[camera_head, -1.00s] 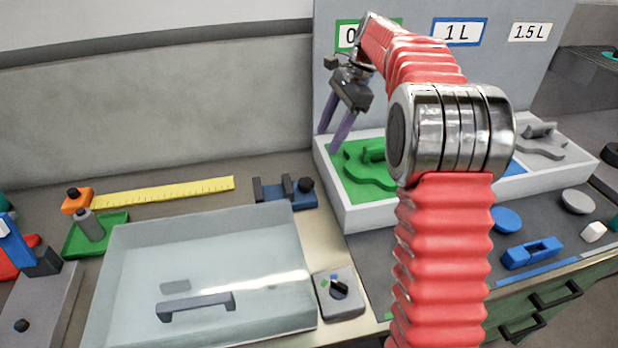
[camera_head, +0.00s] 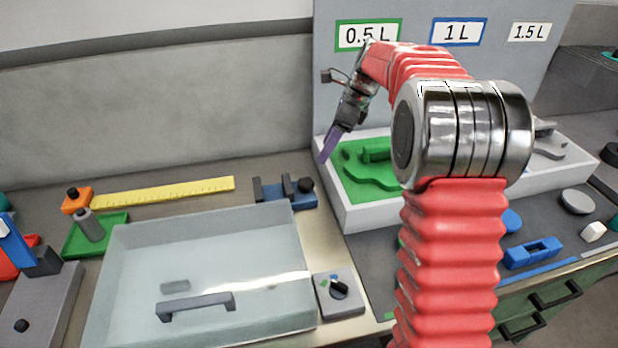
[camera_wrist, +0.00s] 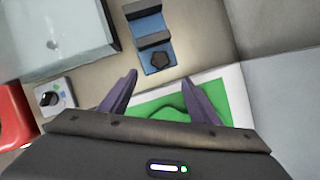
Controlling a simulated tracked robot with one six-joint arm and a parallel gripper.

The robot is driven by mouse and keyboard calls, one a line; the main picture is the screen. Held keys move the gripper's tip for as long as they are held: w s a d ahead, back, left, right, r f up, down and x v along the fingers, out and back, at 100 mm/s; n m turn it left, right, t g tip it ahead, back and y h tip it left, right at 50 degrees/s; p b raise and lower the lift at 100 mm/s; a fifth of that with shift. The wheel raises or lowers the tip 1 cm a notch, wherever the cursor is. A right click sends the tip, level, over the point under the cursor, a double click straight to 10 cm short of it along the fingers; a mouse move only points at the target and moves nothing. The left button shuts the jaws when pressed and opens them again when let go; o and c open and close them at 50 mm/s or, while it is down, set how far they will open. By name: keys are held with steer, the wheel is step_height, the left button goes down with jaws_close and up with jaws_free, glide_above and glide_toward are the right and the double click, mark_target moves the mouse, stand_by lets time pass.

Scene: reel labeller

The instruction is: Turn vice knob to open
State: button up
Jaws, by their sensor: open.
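The vice (camera_head: 271,192) is a small blue base with dark grey jaws, on the bench behind the clear-lidded box. Its dark knob (camera_head: 306,185) is at its right end. In the wrist view the vice (camera_wrist: 149,27) is at the top centre, with its dark, many-sided knob (camera_wrist: 160,60) at the near end. My gripper (camera_head: 325,157) has purple fingers and hangs to the right of the knob and above it, by the green tray. In the wrist view my gripper (camera_wrist: 162,77) is open and empty, with the knob just beyond and between the fingertips, apart from them.
The clear-lidded box (camera_head: 205,260) with a grey handle stands in front of the vice. A switch box (camera_head: 340,293) sits at its right. The white-walled tray (camera_head: 350,222) with green insert stands right of the vice. A yellow ruler (camera_head: 165,191) lies to the left.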

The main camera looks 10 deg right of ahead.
mark_target(307, 181)
steer(key=x, duration=1.3)
steer(key=shift+a+f, duration=0.15)
steer(key=shift+f, duration=0.05)
steer(key=shift+c, duration=0.7)
steer(key=c, duration=0.9)
